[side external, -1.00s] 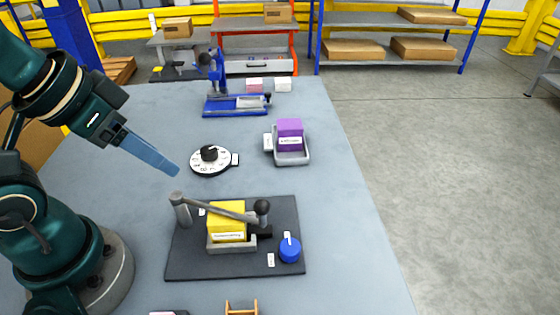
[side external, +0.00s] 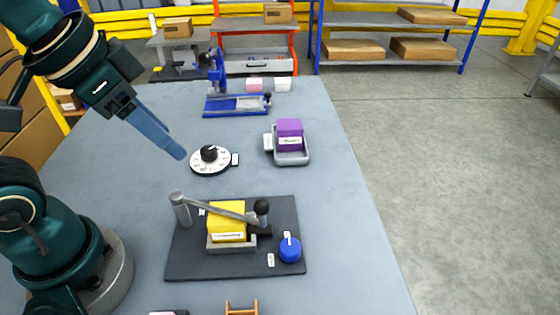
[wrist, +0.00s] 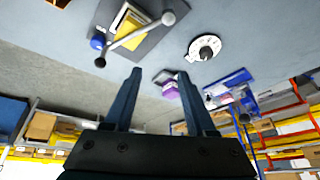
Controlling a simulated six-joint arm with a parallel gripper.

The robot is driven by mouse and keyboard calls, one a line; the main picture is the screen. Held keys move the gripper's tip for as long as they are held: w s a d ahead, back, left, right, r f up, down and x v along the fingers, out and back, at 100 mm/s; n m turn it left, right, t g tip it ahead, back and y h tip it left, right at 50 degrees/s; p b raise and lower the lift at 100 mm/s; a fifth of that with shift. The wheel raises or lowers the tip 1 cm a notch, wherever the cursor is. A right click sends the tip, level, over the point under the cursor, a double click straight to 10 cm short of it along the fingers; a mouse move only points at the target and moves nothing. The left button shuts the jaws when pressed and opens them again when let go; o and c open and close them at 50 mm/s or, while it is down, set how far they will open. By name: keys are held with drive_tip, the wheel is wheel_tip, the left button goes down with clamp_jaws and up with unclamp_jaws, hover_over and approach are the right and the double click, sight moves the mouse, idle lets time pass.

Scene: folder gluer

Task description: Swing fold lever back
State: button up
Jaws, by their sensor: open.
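The fold lever (side external: 228,212) is a grey bar with a black ball knob at its right end, pivoted on a grey post at the left. It lies across the top of a yellow box (side external: 227,233) in a grey holder on a dark base plate (side external: 190,262). The lever (wrist: 140,32) also shows in the wrist view. My gripper (side external: 181,154) is in the air, up and left of the lever, near the round dial, touching nothing visible. In the wrist view its two fingers (wrist: 158,80) are apart with nothing between them.
A blue knob (side external: 290,250) sits on the plate's right corner. A white dial with black knob (side external: 209,158), a purple box in a grey tray (side external: 290,158) and a blue press (side external: 236,104) stand farther back. The table's right side is clear.

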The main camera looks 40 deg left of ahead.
sight(261, 202)
drive_tip(key=w+d+f+m+g, duration=0.1)
drive_tip(key=w+d+m, duration=0.1)
drive_tip(key=d, duration=0.2)
drive_tip(key=w+d+f+m+g, duration=0.1)
drive_tip(key=d+f+m+g, duration=0.1)
drive_tip(key=d, duration=0.2)
drive_tip(key=w+d+f+m+g, duration=0.1)
drive_tip(key=w+d+f+m, duration=0.1)
drive_tip(key=d+m, duration=0.1)
drive_tip(key=shift+w+d+f+g, duration=0.25)
drive_tip(key=shift+w+d+g, duration=0.05)
drive_tip(key=shift+d+g, duration=0.15)
drive_tip(key=shift+s+d+f, duration=0.15)
drive_tip(key=shift+s+f, duration=0.05)
drive_tip(key=shift+f, duration=2.55)
clamp_jaws()
